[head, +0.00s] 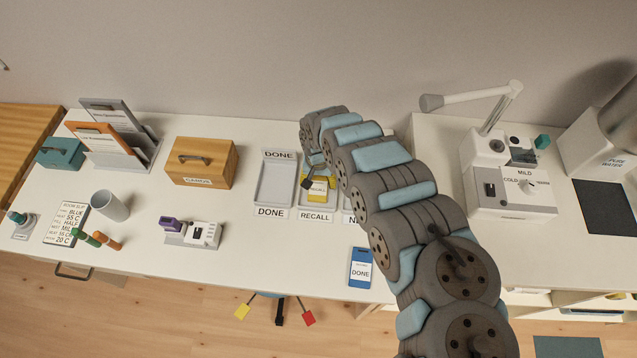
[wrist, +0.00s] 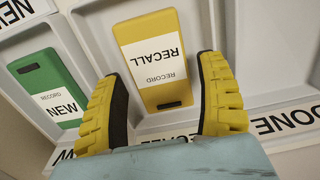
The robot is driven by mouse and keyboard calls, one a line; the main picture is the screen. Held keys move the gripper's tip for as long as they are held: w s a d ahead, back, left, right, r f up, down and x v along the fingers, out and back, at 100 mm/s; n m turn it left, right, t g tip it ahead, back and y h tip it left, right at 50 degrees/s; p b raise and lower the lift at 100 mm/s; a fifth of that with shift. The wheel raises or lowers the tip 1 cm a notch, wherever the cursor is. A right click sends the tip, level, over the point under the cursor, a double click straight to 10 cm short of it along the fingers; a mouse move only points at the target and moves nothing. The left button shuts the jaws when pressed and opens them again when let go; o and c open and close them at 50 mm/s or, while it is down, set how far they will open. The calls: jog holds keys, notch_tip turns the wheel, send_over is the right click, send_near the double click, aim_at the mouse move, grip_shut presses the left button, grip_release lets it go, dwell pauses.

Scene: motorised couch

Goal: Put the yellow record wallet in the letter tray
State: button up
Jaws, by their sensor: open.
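The yellow record wallet (wrist: 152,55), with a white label reading RECALL and RECORD, lies in the middle letter tray (wrist: 210,22). In the head view the wallet (head: 318,190) shows partly, behind my gripper and arm. That tray's front label (head: 314,217) reads RECALL. My gripper (wrist: 157,68) is open, with one yellow finger toward each side of the wallet. Whether the fingers touch it or hover above it I cannot tell. In the head view my gripper (head: 312,178) is over the middle tray.
The DONE tray (head: 274,183) stands left of the middle one, empty. The right tray is mostly hidden by my arm; a green wallet (wrist: 46,83) lies in it. A blue DONE wallet (head: 361,268) lies near the desk's front edge. A wooden cards box (head: 203,160) stands further left.

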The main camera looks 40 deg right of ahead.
aim_at(318, 185)
notch_tip(318, 185, up, 10)
jog(key=p, duration=0.1)
jog(key=shift+p, duration=0.35)
jog(key=shift+r, duration=0.1)
dwell(0.3)
